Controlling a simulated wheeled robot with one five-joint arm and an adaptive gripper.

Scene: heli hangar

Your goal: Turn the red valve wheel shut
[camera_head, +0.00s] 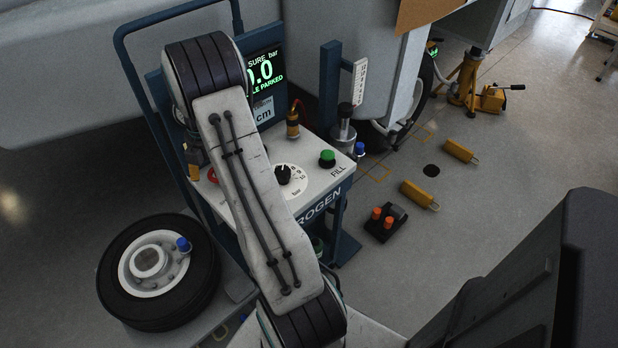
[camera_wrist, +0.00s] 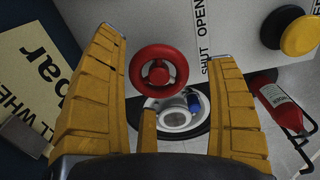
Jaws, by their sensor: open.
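My gripper is open and holds nothing. In the head view, a small red part (camera_head: 212,176), probably the wheel, peeks out beside my arm, which hides the rest. A SHUT/OPEN label (camera_wrist: 204,42) is on the pale panel right of the wheel. Whether the wheel is at shut or open cannot be told.
The nitrogen cart (camera_head: 325,190) carries a dial (camera_head: 290,180), a green button (camera_head: 327,157) and a partly hidden display (camera_head: 264,70). A tyre (camera_head: 205,286) lies at lower left. Yellow chocks (camera_head: 418,195) and a black box with orange knobs (camera_head: 382,222) are on the floor at right.

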